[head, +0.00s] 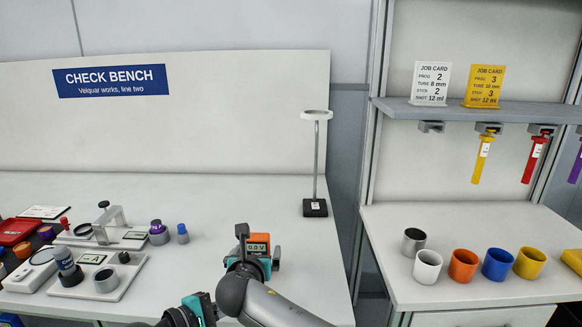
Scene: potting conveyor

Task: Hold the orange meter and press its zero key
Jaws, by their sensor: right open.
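The orange meter (260,238) stands on the bench with its display facing me, reading about 0.0 V. Its lower part is hidden behind my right gripper, and I cannot make out its zero key. My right gripper (259,252) is open at the meter, one dark finger on its left and one on its right. I cannot tell whether either finger touches it. My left gripper (203,306) shows only in part at the bottom edge, in front and left of the meter. Its fingers are not clear enough to judge.
A black-based stand (315,208) rises behind right of the meter. Left are a white fixture plate (125,277), small knobs and a red tray (18,230). The bench behind the meter is clear. Several cups, including a blue cup (497,264), stand on the separate right table.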

